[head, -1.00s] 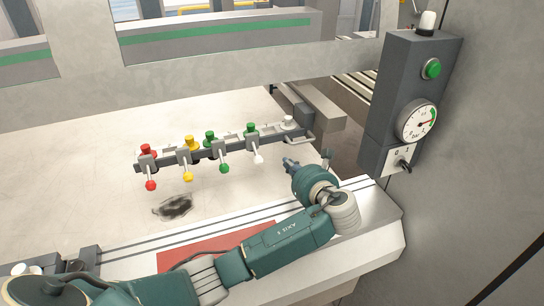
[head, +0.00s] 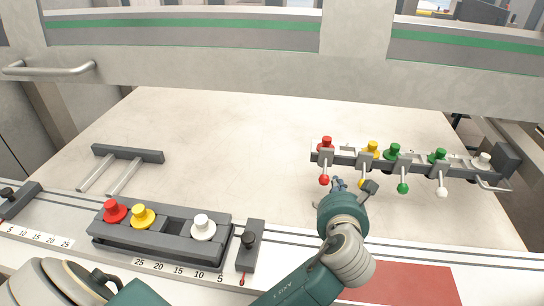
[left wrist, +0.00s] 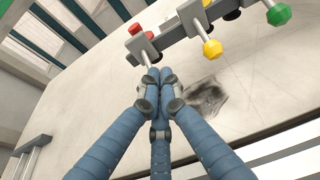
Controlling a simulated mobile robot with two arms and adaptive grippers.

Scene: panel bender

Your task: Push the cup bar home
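The cup bar (head: 420,168) is a dark rail at the right of the table in the head view. It carries red, yellow, green and white cups and clamps with coloured ball levers. Its right end is at a dark block (head: 508,160); I cannot tell whether they touch. My left gripper (head: 338,183) is just in front of the bar, between the red lever ball (head: 324,180) and the yellow one. In the left wrist view its fingers (left wrist: 154,76) are together, appear empty, and cover the red lever's lower end. Contact is unclear. My right gripper is out of view.
A dark tray (head: 160,250) with red, yellow and white cups stands at the front left beside a scale. A handled bar (head: 128,153) lies at the left. A red mat (head: 405,284) is at the front. The middle of the table (head: 220,140) is clear.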

